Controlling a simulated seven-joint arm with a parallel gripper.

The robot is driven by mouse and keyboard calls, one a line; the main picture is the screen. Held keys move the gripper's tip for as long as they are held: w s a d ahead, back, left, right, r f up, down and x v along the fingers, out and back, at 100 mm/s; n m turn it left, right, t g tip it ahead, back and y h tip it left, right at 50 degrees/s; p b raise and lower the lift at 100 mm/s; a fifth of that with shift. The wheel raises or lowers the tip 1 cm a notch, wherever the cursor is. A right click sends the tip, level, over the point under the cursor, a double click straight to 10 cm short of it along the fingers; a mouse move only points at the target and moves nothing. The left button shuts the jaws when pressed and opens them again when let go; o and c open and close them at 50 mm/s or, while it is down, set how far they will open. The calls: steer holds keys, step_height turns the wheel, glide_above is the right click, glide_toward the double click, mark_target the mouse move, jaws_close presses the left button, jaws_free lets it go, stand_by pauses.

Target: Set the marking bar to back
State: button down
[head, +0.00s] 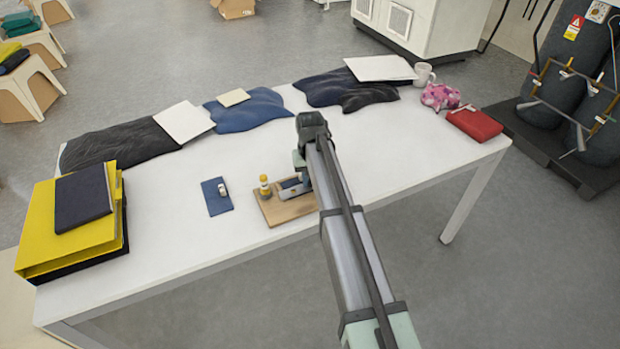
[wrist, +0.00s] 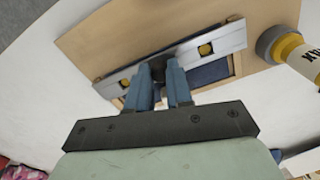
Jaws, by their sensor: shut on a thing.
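The marking bar (wrist: 215,43) is a silver metal strip with yellow round spots near its ends. In the wrist view it lies across a wooden board (wrist: 110,38), over a framed opening with dark blue material (wrist: 208,73). My gripper (wrist: 160,78) is shut on the dark middle part of the bar, between its blue-grey fingers. In the head view the board (head: 277,212) lies near the table's front edge, and part of the bar (head: 298,191) shows beside my arm. My arm hides the board's right side and the fingertips.
A yellow-and-white bottle (wrist: 293,52) stands on the board next to the bar's right end. On the white table (head: 240,245) are a blue pad (head: 214,204), a yellow box (head: 60,225) at left, dark garments along the back, and a red pouch (head: 474,124) at right.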

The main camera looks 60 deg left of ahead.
steer(key=d, duration=0.5)
steer(key=shift+d, duration=0.25)
steer(key=c, duration=1)
jaws_free()
step_height(320, 180, up, 14)
steer(key=shift+f, duration=0.1)
steer(key=shift+a, duration=0.15)
